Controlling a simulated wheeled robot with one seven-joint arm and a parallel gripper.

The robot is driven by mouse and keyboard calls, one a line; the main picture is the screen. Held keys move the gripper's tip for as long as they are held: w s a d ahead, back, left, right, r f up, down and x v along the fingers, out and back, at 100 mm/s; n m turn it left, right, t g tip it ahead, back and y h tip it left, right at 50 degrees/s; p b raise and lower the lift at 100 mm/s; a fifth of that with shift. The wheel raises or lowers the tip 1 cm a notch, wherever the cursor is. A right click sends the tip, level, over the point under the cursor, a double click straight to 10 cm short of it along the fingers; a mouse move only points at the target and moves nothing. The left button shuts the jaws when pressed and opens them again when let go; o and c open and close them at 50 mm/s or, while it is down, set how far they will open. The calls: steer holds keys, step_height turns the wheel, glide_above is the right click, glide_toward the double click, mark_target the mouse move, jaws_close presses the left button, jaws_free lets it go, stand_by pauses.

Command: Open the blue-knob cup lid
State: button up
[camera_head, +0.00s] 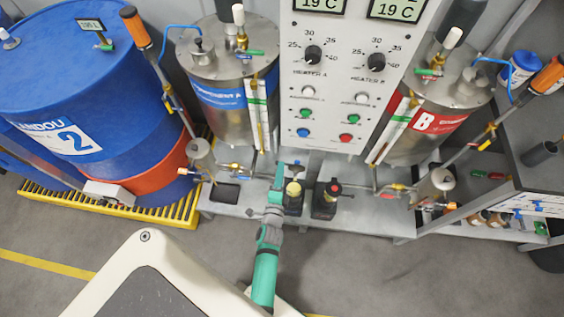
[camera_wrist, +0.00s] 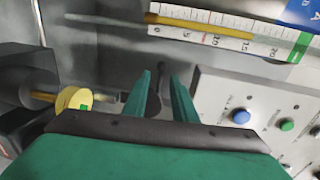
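I cannot make out a lid with a blue knob for certain. A similar cup (camera_head: 437,184) stands at the right. My gripper (camera_head: 281,168) is in front of the panel, right of the left cup, above the grey bench. In the wrist view my gripper (camera_wrist: 160,90) has its two green fingers apart. A dark ball-ended lever (camera_wrist: 160,72) shows between them; I cannot tell how far beyond them it is. No held object shows.
A yellow-topped black unit (camera_head: 294,189) is close to my gripper; its yellow disc (camera_wrist: 72,99) shows in the wrist view. A red-topped unit (camera_head: 333,190) stands to its right. The control panel (camera_head: 345,95) rises behind. A blue drum (camera_head: 75,80) stands left. Floor in front is clear.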

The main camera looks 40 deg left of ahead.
steer(key=v, duration=0.3)
steer(key=shift+s, duration=0.1)
steer(key=shift+d, duration=0.15)
steer(key=shift+s, duration=0.1)
steer(key=s+d+r+n+h, duration=0.2)
steer(key=s+d+r+n, duration=0.15)
steer(key=s+d, duration=0.35)
steer(key=s+d+r+n+h, duration=0.2)
steer(key=s+d+r, duration=0.25)
steer(key=d, duration=0.45)
steer(key=s+d+r+n+h, duration=0.3)
steer(key=s+d+r+n, duration=0.4)
steer(key=s+d+r, duration=0.2)
step_height(320, 180, up, 4)
steer(key=shift+s+d+r+t, duration=0.1)
steer(key=shift+s+d+t, duration=0.3)
steer(key=shift+s, duration=0.55)
